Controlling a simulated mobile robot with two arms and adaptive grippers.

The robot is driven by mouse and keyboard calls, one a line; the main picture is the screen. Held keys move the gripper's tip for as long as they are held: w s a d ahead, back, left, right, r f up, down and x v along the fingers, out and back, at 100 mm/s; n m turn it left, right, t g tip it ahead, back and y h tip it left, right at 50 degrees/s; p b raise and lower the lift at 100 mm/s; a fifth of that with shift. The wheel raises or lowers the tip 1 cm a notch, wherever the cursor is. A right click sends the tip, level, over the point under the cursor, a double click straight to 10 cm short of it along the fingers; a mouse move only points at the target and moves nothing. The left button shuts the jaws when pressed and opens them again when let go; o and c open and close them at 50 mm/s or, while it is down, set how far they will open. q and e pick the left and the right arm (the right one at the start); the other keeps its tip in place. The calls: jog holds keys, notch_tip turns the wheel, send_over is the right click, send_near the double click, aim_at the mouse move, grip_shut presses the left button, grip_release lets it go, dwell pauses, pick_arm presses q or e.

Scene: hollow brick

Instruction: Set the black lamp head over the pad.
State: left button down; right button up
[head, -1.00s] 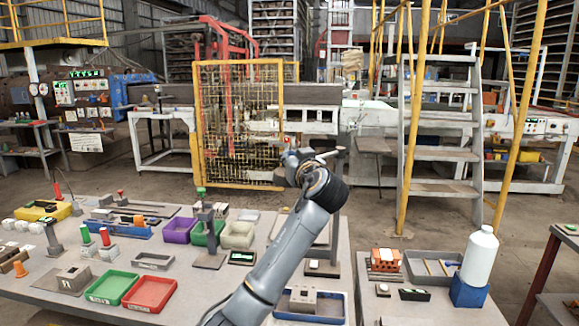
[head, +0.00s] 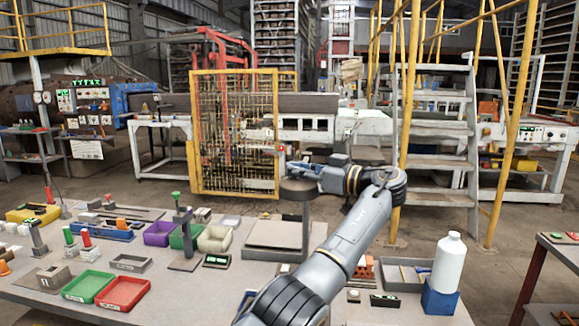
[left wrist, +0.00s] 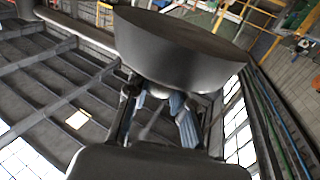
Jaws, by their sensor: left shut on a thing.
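The black lamp head (head: 298,187) is a dark round disc at the top of an upright grey post (head: 306,225) in the middle of the head view. My left gripper (head: 290,168) is at the lamp head, shut on it, with the arm coming up from below right. In the left wrist view the lamp head (left wrist: 185,50) fills the upper middle, and the fingers (left wrist: 165,100) show below it, partly hidden. My arm hides the post's foot. My right gripper is not in view.
Cream, green and purple bins (head: 158,233) stand left of the plate, with a small upright post (head: 184,235) near them. Right of my arm are a grey tray (head: 397,278) and a white bottle (head: 449,262) on a blue block.

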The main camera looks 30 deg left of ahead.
pick_arm(q)
jog(key=shift+d+f+g, duration=0.2)
jog(key=shift+d+g, duration=0.05)
jog(key=shift+g, duration=0.05)
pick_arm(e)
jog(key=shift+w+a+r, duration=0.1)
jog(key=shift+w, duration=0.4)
